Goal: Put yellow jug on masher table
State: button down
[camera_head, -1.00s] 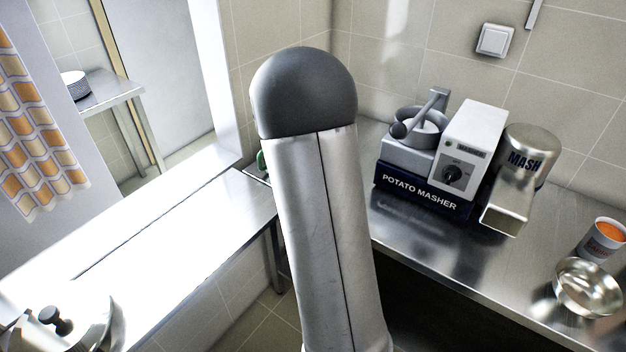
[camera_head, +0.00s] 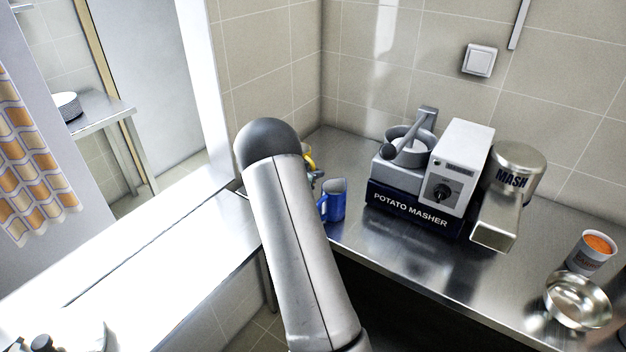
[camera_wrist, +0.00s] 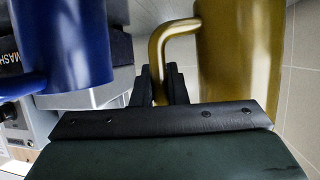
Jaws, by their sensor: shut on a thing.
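The yellow jug (camera_wrist: 240,60) fills the right of the wrist view, and its handle lies between my gripper's fingers. My gripper (camera_wrist: 160,82) is shut on that handle. In the head view only a small part of the yellow jug (camera_head: 308,157) shows past my arm, by the back corner of the counter. My gripper is mostly hidden there. The masher table is the steel counter (camera_head: 395,250) that bears the potato masher (camera_head: 420,190). I cannot tell whether the jug touches the counter.
A blue jug (camera_head: 334,199) stands left of the masher; it also shows in the wrist view (camera_wrist: 65,45). A steel MASH container (camera_head: 517,175), an orange-filled cup (camera_head: 592,252) and a steel bowl (camera_head: 577,301) are to the right. The counter's front strip is clear.

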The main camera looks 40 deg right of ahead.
jog(key=shift+w+f, duration=0.2)
jog(key=shift+f, duration=0.1)
notch_tip(320, 180, down, 2)
jog(key=shift+w+f+p, duration=0.1)
jog(key=shift+w+p, duration=0.05)
jog(key=shift+p, duration=0.5)
jog(key=shift+f, duration=0.55)
jog(key=shift+f, duration=0.1)
jog(key=shift+f, duration=0.15)
jog(key=c, duration=1.4)
grip_release()
jog(key=shift+c, duration=0.2)
